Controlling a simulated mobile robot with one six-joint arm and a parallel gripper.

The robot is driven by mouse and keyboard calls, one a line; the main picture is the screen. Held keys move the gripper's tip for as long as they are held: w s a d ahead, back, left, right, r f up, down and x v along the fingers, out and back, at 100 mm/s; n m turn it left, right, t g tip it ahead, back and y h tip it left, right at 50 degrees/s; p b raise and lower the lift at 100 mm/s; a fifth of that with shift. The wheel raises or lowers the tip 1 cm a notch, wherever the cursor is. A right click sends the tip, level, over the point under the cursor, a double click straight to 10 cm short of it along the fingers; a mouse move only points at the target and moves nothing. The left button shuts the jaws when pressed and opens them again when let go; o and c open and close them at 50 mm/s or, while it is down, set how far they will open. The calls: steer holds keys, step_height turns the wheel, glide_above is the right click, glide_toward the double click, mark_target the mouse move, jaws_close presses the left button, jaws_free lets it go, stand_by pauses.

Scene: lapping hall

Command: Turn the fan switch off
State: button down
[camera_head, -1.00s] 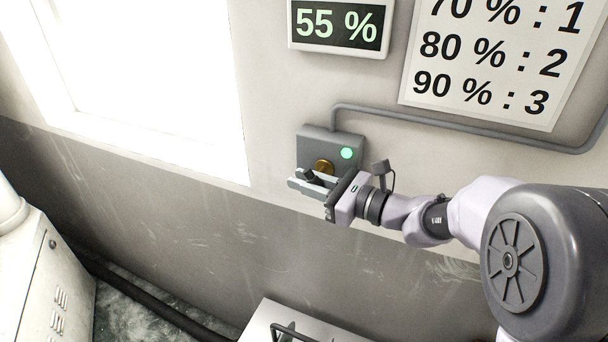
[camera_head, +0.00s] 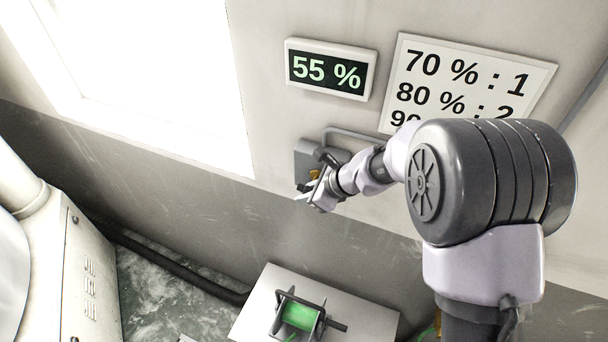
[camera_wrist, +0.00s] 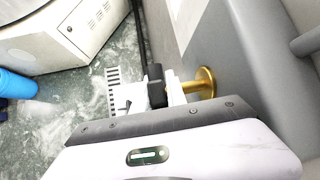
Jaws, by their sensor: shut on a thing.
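The fan switch is a grey box (camera_head: 306,157) on the wall below the display. In the wrist view its brass stem (camera_wrist: 203,84) ends in a black handle (camera_wrist: 156,84). My gripper (camera_head: 307,189) is at the front of the switch, shut on the black handle; its white fingers also show in the wrist view (camera_wrist: 127,92). My arm and gripper hide much of the box in the head view, and its green lamp does not show there now.
A display (camera_head: 328,69) reads 55 %. A sign (camera_head: 470,50) beside it lists 70 % : 1 and 80 % : 2. A conduit (camera_head: 350,137) runs from the switch. Below stands a light table (camera_head: 358,318) with a green reel (camera_head: 300,316). A white cabinet (camera_head: 88,262) is at left.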

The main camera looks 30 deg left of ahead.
steer(key=h+p, duration=0.1)
steer(key=p, duration=0.3)
steer(key=shift+d+r+h, duration=0.1)
steer(key=shift+h, duration=0.2)
steer(key=c, duration=1.4)
jaws_free()
steer(key=shift+o, duration=0.2)
steer(key=shift+d, duration=0.1)
steer(key=v, duration=1.7)
